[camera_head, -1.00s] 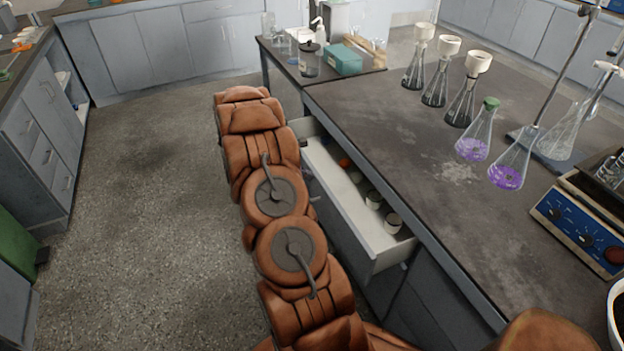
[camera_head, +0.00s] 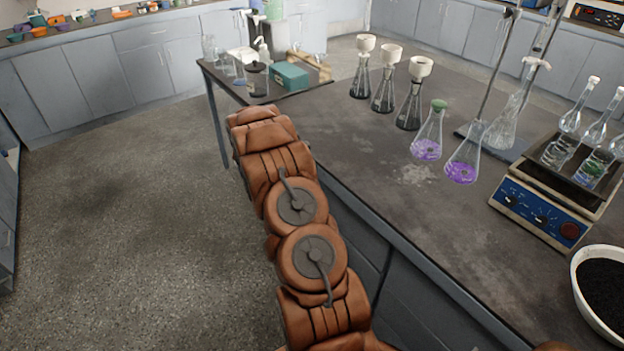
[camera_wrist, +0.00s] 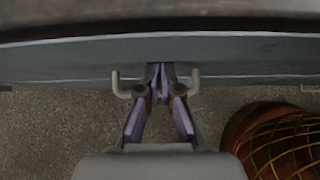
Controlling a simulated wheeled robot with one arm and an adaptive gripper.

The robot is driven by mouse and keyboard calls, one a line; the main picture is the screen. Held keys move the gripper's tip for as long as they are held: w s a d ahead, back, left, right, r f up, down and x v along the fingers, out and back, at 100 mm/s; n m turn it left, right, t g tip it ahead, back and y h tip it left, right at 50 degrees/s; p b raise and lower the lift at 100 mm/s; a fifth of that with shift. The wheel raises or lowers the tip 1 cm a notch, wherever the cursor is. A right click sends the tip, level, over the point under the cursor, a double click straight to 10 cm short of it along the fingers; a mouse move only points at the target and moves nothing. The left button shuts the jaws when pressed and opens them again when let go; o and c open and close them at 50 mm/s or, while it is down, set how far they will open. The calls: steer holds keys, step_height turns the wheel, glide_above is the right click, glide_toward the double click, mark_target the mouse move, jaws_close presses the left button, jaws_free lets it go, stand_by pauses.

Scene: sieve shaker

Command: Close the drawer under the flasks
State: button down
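The grey drawer front (camera_wrist: 70,62) spans the wrist view below the dark counter edge, with no open drawer interior showing. Its handle (camera_wrist: 117,84) shows one bent end on each side of my fingers. My gripper (camera_wrist: 160,72) has its fingertips together against or very near the drawer front, between the handle ends. It holds nothing that I can see. In the head view my arm hides the gripper and the drawer front. The flasks with white funnels (camera_head: 410,105) and the purple-liquid flasks (camera_head: 428,142) stand upright on the counter (camera_head: 350,150) above.
A blue-fronted shaker (camera_head: 540,212) with flasks and a bowl of black grains (camera_head: 603,290) stand on the right of the counter. A side table (camera_head: 225,85) with a teal box (camera_head: 290,76) is at the back. The floor (camera_head: 130,220) at left is clear.

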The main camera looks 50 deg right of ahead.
steer(key=shift+s+d+r, duration=0.15)
steer(key=shift+s+d, duration=0.05)
steer(key=shift+d, duration=0.15)
steer(key=w+a+r+b, duration=0.2)
steer(key=a+r, duration=0.4)
steer(key=a, duration=0.5)
steer(key=shift+w+a+r, duration=0.25)
steer(key=shift+w+r, duration=0.15)
steer(key=shift+w, duration=0.25)
